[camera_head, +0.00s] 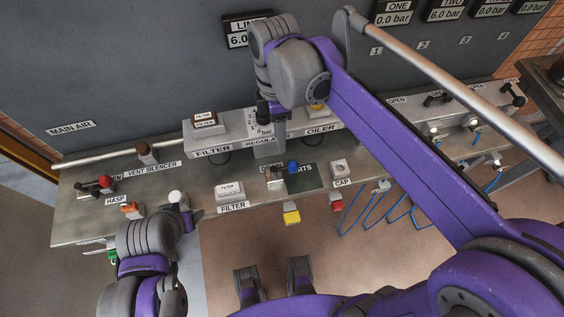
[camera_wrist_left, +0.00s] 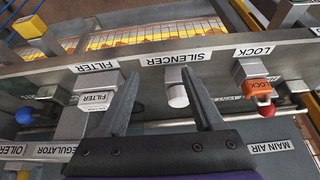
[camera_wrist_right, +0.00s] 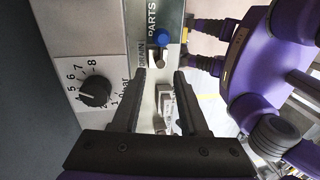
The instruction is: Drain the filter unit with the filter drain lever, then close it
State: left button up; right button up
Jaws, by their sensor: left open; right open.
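The filter unit (camera_head: 204,135) is a grey box with a FILTER label at the back of the bench. A blue knob (camera_head: 293,167) stands by the DRAIN label in front of the regulator; it shows beyond the fingers in the right wrist view (camera_wrist_right: 163,37) and at the left of the left wrist view (camera_wrist_left: 25,116). How the lever is set is unclear. My right gripper (camera_head: 268,118) is open and empty above the regulator area, apart from the knob; its fingers (camera_wrist_right: 159,75) show in its wrist view. My left gripper (camera_wrist_left: 161,75) is open and empty, with the white silencer beyond its fingers.
The regulator dial (camera_wrist_right: 95,91) is left of my right fingers. The LINE gauge reads 6.0 bar.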

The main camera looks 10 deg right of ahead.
aim_at(281, 168)
jog(key=f, duration=0.3)
jog(key=s+f, duration=0.1)
jog(key=f, duration=0.3)
jog(key=s+f+b, duration=0.1)
jog(key=f, duration=0.2)
jog(key=shift+a+f, duration=0.1)
jog(key=shift+f, duration=0.15)
grip_shut()
